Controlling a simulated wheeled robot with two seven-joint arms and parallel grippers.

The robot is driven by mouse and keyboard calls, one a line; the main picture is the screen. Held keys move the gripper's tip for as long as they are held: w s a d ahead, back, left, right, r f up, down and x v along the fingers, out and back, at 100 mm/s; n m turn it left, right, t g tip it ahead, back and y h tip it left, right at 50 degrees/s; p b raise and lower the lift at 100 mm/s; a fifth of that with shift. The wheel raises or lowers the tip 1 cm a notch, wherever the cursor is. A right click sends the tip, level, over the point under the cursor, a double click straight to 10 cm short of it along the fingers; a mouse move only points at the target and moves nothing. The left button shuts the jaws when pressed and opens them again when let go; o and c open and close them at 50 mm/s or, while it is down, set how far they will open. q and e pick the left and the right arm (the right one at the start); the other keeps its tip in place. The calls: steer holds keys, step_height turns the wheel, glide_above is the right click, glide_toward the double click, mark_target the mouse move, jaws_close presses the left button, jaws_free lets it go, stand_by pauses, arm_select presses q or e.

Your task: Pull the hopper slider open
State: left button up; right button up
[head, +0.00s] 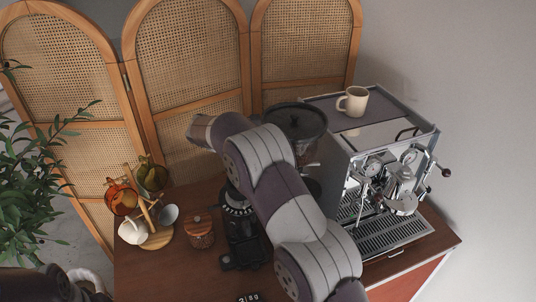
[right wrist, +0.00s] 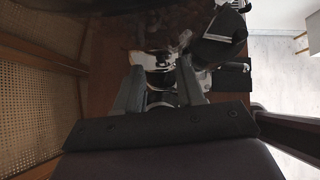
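The grinder's dark hopper (head: 297,119) with its lid stands left of the espresso machine, partly behind my right arm. The grinder's dark base (head: 243,240) shows left of the arm. I cannot make out the slider. My right gripper is hidden in the head view. In the right wrist view my right gripper (right wrist: 160,68) has its two fingers apart, with a shiny metal part of the grinder (right wrist: 159,77) showing in the gap beyond them. I cannot tell whether they touch it. The hopper is a dark, see-through shape across the top there. My left gripper is not in view.
The espresso machine (head: 385,175) with a cup (head: 353,101) on top stands right. A wooden cup stand (head: 157,239) with cups and a wooden canister (head: 200,232) stand left. A cane screen (head: 190,60) closes the back; a plant (head: 35,170) is far left.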

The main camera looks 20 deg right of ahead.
steer(key=shift+p+x, duration=0.45)
steer(key=shift+x, duration=1.15)
jaws_close()
